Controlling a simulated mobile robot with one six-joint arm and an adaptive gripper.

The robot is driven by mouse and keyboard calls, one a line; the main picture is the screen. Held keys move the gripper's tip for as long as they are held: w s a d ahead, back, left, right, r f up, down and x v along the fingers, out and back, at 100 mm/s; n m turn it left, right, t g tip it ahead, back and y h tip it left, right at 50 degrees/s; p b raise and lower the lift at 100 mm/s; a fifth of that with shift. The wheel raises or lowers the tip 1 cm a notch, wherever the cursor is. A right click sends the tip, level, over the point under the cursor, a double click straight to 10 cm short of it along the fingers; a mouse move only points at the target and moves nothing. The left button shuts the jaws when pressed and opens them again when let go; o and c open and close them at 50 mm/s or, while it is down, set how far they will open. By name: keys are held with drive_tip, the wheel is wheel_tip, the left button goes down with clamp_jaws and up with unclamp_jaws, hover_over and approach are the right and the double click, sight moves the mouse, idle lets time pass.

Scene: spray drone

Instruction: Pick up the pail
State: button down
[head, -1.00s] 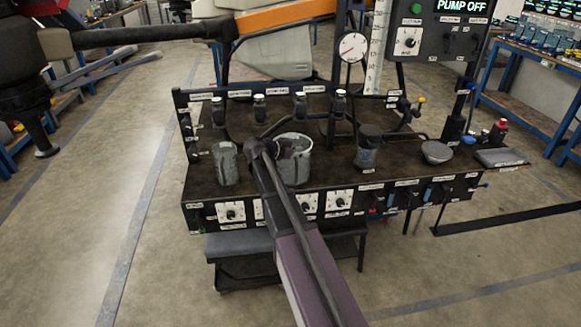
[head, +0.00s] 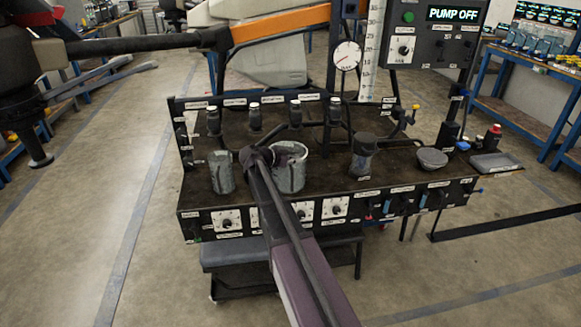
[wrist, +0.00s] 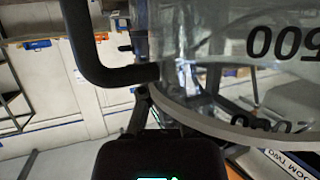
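A wide grey cylindrical vessel (head: 290,178), which looks like the pail, stands upright on the dark bench. My gripper (head: 285,155) is at its upper left side, overlapping its rim in the head view. Contact and finger opening cannot be made out. A narrower grey vessel (head: 222,173) with a side handle stands just to the left. In the wrist view a clear vessel wall (wrist: 225,55) with upside-down markings, including 500, is very close. A black bent bar (wrist: 100,72) meets its left side. I cannot tell which vessel this is.
Farther right on the bench are a dark-topped jar (head: 363,158), a grey bowl (head: 432,158) and a flat tray (head: 495,163). Several small bottles stand on the rear rail. A gauge (head: 347,55) and pump panel (head: 425,35) rise behind. A drone arm (head: 140,42) hangs at upper left.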

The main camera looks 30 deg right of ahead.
drive_tip(key=shift+r, duration=0.2)
wheel_tip(320, 180, up, 4)
drive_tip(key=p, duration=0.4)
drive_tip(key=shift+f, duration=0.15)
drive_tip(key=s+p, duration=0.1)
drive_tip(key=s, duration=1.5)
drive_tip(key=shift+a+r, duration=0.25)
drive_tip(key=shift+r, duration=0.2)
